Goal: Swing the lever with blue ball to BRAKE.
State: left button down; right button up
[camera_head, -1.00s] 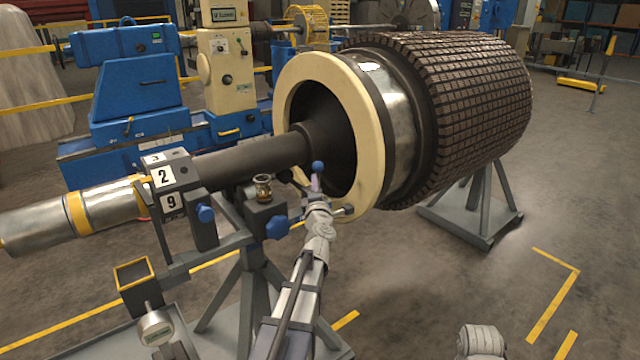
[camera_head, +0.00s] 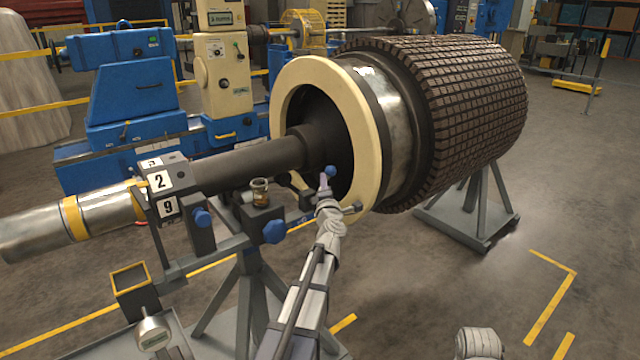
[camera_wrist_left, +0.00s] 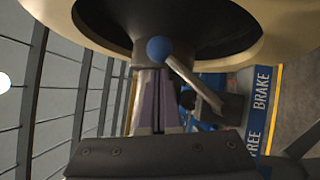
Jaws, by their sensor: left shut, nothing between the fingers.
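The lever with the blue ball (camera_head: 329,171) stands in front of the cream ring's opening in the head view. In the left wrist view the blue ball (camera_wrist_left: 160,50) tops a metal rod (camera_wrist_left: 194,82) that slants down right to a dark base. A plate beside the base reads BRAKE (camera_wrist_left: 262,88) toward the top and FREE, partly hidden, below. The rod leans away from the plate's lettering. My left gripper (camera_head: 324,184) is shut and empty, its fingers (camera_wrist_left: 155,100) just below the ball, close beside the rod; I cannot tell if they touch. My right gripper is out of view.
The cream ring (camera_head: 373,130) and dark ribbed rotor (camera_head: 480,90) stand close behind my left gripper. A grey stand with a blue knob (camera_head: 275,232) and a small glass jar (camera_head: 260,188) is to its left.

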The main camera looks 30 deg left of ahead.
pick_arm(q)
jog(key=shift+w+d, duration=0.15)
jog(key=shift+w, duration=0.15)
dwell(0.4)
jog(key=s+d+r+p, duration=0.5)
jog(key=s, duration=0.5)
jog(key=shift+s+d+r, duration=0.2)
jog(key=shift+s, duration=0.2)
